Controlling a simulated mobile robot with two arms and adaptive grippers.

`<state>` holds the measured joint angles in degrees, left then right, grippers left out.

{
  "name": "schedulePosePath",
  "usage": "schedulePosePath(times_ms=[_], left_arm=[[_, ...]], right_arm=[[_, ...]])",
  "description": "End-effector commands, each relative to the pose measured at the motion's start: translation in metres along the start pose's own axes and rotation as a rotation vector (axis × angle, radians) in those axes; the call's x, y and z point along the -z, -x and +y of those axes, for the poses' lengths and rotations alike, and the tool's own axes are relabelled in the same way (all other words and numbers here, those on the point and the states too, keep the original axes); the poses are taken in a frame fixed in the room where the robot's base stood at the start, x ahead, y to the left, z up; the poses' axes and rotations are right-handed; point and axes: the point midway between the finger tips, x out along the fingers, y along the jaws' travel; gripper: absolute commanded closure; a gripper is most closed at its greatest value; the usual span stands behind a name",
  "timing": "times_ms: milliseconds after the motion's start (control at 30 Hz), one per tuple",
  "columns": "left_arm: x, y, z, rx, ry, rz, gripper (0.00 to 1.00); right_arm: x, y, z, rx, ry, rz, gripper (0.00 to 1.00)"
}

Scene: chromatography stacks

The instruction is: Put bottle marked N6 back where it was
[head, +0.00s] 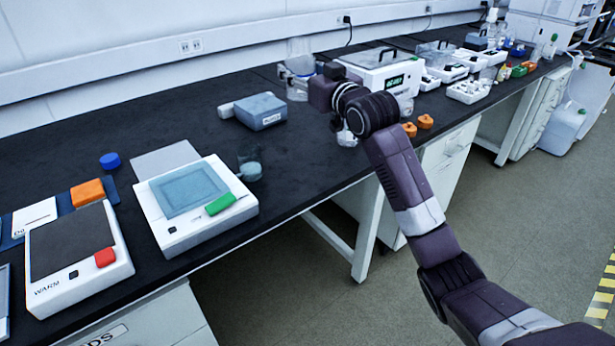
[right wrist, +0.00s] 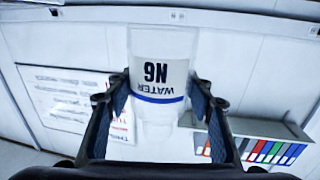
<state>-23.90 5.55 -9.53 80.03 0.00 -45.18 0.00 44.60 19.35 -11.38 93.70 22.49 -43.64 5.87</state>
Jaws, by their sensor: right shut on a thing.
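The bottle marked N6 (right wrist: 157,70) is clear, with a white label reading WATER and N6 and a blue band. It shows upside down in the right wrist view. My right gripper (right wrist: 160,95) is shut on it, with a dark finger on each side. In the head view the right gripper (head: 298,74) is over the far part of the black bench, and the clear bottle (head: 300,50) shows at its fingers, partly hidden by them. My left gripper is not in view.
A white device with a green display (head: 385,78) stands behind my right arm. A grey-blue box (head: 261,111) is left of the gripper. A white device with a blue plate (head: 190,193) and a WARM plate device (head: 75,250) are nearer.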

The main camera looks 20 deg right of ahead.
Motion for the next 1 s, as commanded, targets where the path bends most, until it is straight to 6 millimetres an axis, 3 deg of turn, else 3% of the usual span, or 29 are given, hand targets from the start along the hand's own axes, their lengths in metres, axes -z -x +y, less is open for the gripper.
schedulePosePath(times_ms=[167, 633, 1000], left_arm=[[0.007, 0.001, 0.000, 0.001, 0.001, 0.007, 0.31], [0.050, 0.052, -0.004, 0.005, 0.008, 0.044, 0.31], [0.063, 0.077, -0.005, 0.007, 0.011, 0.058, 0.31]], right_arm=[[-0.016, -0.001, 0.004, -0.004, 0.000, 0.001, 0.84], [-0.137, -0.001, 0.003, -0.004, 0.000, 0.000, 0.84], [-0.179, -0.001, 0.003, -0.003, 0.001, 0.001, 0.84]])
